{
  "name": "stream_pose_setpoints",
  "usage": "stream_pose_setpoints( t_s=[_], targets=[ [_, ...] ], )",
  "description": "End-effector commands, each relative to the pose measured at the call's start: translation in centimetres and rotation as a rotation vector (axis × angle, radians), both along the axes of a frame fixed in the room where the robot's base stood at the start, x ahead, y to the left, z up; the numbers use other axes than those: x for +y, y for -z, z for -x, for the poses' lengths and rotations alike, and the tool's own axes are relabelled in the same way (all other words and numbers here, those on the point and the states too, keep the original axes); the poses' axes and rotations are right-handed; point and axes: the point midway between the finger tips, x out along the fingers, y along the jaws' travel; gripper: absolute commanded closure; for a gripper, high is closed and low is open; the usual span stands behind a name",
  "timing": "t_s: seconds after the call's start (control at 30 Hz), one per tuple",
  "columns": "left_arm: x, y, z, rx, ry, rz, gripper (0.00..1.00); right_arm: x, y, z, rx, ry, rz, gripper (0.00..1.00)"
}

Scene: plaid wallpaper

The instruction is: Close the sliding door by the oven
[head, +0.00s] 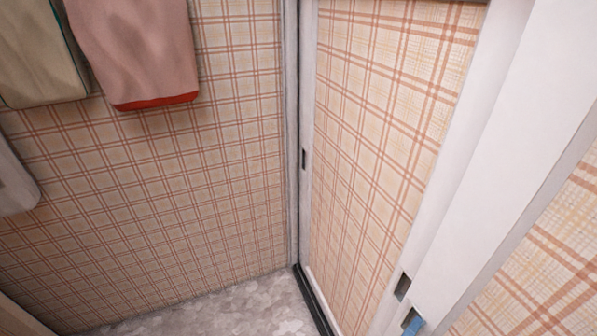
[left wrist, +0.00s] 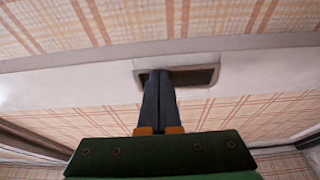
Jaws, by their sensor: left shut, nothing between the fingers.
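A sliding door panel (head: 385,120) with plaid covering and a white frame stands to the right of the corner in the head view. A dark recessed handle (head: 403,286) sits low in its right white stile. A second slot (head: 304,158) shows near its left edge. In the left wrist view the recessed handle (left wrist: 203,76) is in a white strip between plaid areas. My left gripper (left wrist: 160,78) is shut and empty, its dark fingertips at the left part of this recess. A small blue tip (head: 412,320) below the handle in the head view appears to be its finger. The oven is not visible.
A broad white post (head: 510,150) and more plaid (head: 550,260) stand on the right. A dark floor track (head: 313,300) runs along the door's foot. Two towels (head: 140,45) hang on the left wall. Grey floor (head: 220,308) is clear.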

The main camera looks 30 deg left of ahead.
Motion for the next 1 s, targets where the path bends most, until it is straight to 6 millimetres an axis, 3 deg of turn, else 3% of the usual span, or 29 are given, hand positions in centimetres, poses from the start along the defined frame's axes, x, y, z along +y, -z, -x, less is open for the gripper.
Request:
stream_pose_setpoints(
  t_s=[0.2,0.5,0.73,0.77,0.87,0.93,1.0],
  targets=[
    [-0.1,0.1,0.3,0.005,0.005,-0.001,1.00,0.0,0.0,0.0,0.000,0.000,0.000,1.00],
    [1.6,0.3,5.8,0.006,0.002,0.002,1.00,0.0,0.2,0.0,-0.001,0.000,0.001,1.00],
    [2.0,0.4,6.9,0.008,0.006,-0.017,1.00,-0.1,0.2,0.0,0.000,0.000,0.001,1.00],
    [1.9,1.1,7.0,0.019,0.017,-0.051,1.00,0.0,0.1,0.0,0.000,0.000,0.001,1.00],
    [2.1,6.7,8.1,0.110,0.116,-0.323,1.00,-0.1,-0.7,0.0,0.000,0.000,0.001,1.00],
    [3.6,13.0,10.3,0.223,0.242,-0.611,1.00,-0.1,-1.4,0.0,0.000,0.000,0.001,1.00],
    [6.5,19.1,13.7,0.351,0.397,-0.885,1.00,-0.1,-2.0,0.0,0.000,0.000,0.002,1.00]
  ],
)
